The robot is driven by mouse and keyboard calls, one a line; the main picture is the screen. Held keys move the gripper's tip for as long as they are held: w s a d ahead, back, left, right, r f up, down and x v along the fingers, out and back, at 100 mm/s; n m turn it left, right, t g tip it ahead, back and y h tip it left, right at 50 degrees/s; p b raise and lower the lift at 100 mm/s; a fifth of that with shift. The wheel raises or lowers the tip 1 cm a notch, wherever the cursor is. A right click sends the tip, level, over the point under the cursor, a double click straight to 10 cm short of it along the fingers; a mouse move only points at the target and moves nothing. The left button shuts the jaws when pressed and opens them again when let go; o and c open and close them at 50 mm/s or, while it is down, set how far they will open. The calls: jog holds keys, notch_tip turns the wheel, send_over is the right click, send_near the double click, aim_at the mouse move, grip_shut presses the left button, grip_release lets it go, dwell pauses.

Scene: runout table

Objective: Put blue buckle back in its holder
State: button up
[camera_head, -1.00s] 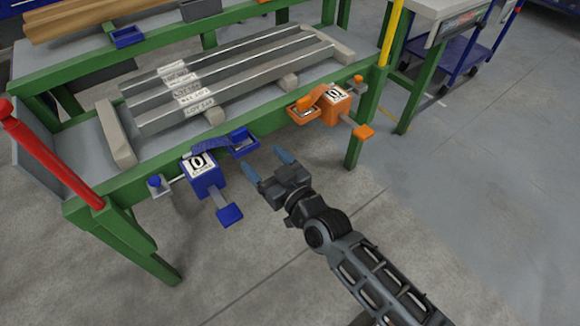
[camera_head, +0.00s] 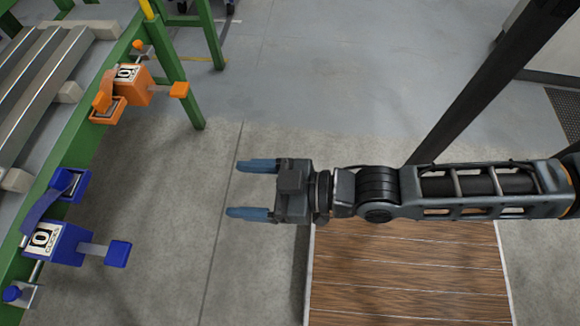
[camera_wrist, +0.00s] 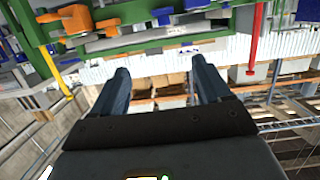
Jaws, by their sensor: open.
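A blue boxed unit (camera_head: 55,243) with a white "0" label hangs on the green table edge at the left of the head view. A blue lever pad (camera_head: 118,253) sticks out on its right. A curved blue strap-like piece (camera_head: 42,212) runs from its top toward a small open blue tray (camera_head: 70,184) on the same edge. I cannot tell which blue piece is the buckle or whether it sits in the tray. My gripper (camera_head: 252,190) is open and empty, well right of the blue unit, fingers pointing left. Its fingers also show in the wrist view (camera_wrist: 160,88).
A matching orange unit (camera_head: 130,85) with its own orange tray (camera_head: 107,110) sits farther along the green table edge (camera_head: 88,128). Grey metal bars (camera_head: 42,75) lie on the table. Bare concrete floor lies between my gripper and the table. A dark slanted post (camera_head: 490,80) stands right.

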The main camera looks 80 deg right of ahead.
jog(key=s+r+g, duration=0.1)
jog(key=s+r, duration=0.7)
jog(key=s, duration=0.1)
jog(key=shift+s+a+r, duration=0.15)
jog(key=shift+a+r, duration=0.1)
jog(key=shift+r, duration=0.05)
